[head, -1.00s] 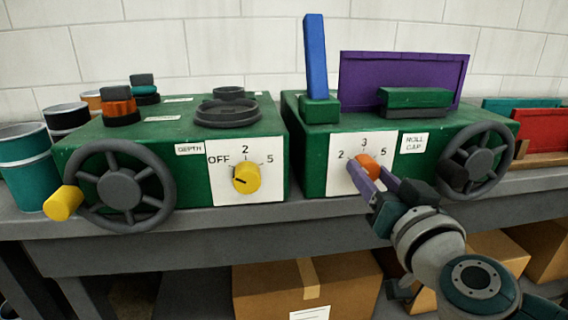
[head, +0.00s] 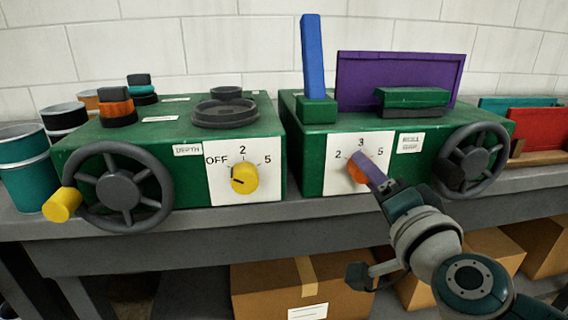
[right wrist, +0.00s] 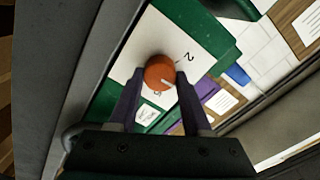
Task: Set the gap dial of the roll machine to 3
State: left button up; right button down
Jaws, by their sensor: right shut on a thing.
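The roll machine is the green box (head: 312,163) on the right of the bench in the head view. Its white dial plate shows 2, 3 and 5. The orange gap dial (head: 357,174) is partly hidden by my fingers there, and shows in the right wrist view (right wrist: 159,72). My right gripper (right wrist: 158,84) is shut on this dial, one purple finger on each side. A pale mark is at the dial's lower right in the wrist view; I cannot tell exactly which number it points to. My left gripper is not in view.
A grey handwheel (head: 473,160) is close to the right of my right gripper. The left green machine (head: 186,143) has a yellow knob (head: 244,179) and another handwheel (head: 118,188). Cardboard boxes (head: 262,292) stand under the bench.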

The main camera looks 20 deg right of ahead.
jog(key=shift+m, duration=0.4)
jog(key=shift+c, duration=1.7)
grip_release()
jog(key=shift+s, duration=0.1)
jog(key=v, duration=0.9)
jog(key=shift+s+p, duration=0.3)
jog(key=shift+s, duration=0.1)
jog(key=shift+a, duration=0.1)
